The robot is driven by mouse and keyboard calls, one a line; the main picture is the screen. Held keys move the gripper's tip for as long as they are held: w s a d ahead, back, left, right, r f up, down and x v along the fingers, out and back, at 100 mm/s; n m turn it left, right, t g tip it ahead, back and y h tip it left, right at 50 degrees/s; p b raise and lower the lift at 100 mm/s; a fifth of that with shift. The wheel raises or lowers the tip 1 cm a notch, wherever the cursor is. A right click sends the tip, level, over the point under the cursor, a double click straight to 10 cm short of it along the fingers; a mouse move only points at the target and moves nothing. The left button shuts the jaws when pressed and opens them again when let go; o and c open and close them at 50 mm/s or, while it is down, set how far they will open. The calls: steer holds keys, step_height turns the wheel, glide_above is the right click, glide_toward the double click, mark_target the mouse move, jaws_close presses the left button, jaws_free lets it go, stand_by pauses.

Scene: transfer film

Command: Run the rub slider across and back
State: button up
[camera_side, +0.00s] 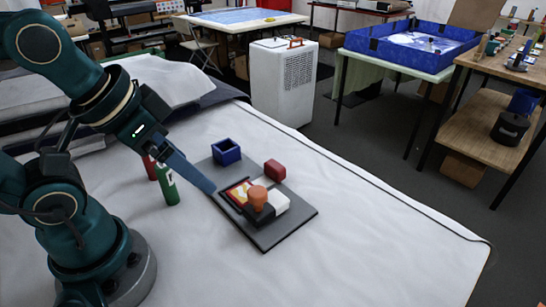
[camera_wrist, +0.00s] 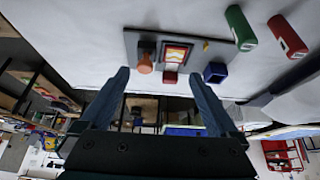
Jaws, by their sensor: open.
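The rub slider, a dark block with a rounded orange knob (camera_side: 258,196), sits on a dark grey board (camera_side: 292,224) beside a red, yellow and white picture (camera_side: 238,191). In the wrist view the orange knob (camera_wrist: 145,64) is just left of the picture (camera_wrist: 176,54). A white piece (camera_side: 279,203) lies right of the knob in the side view. My gripper (camera_side: 212,189) is near the board's left edge, with its tips apart from the knob. In the wrist view its two blue fingers (camera_wrist: 160,74) are spread wide with nothing between them gripped.
A blue open box (camera_side: 226,152) and a red block (camera_side: 275,170) stand behind the picture. A green cylinder (camera_side: 168,186) and a red cylinder (camera_side: 150,168) stand left of the board, close to my arm. The white table (camera_side: 400,240) is clear to the right.

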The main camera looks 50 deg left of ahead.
steer(key=c, duration=0.4)
steer(key=shift+o, duration=0.2)
steer(key=n+g, duration=0.5)
steer(key=n, duration=0.4)
glide_above(257, 191)
step_height(257, 191, down, 2)
steer(key=shift+a, duration=0.1)
steer(key=shift+f+g, duration=0.3)
steer(key=shift+f, duration=2.95)
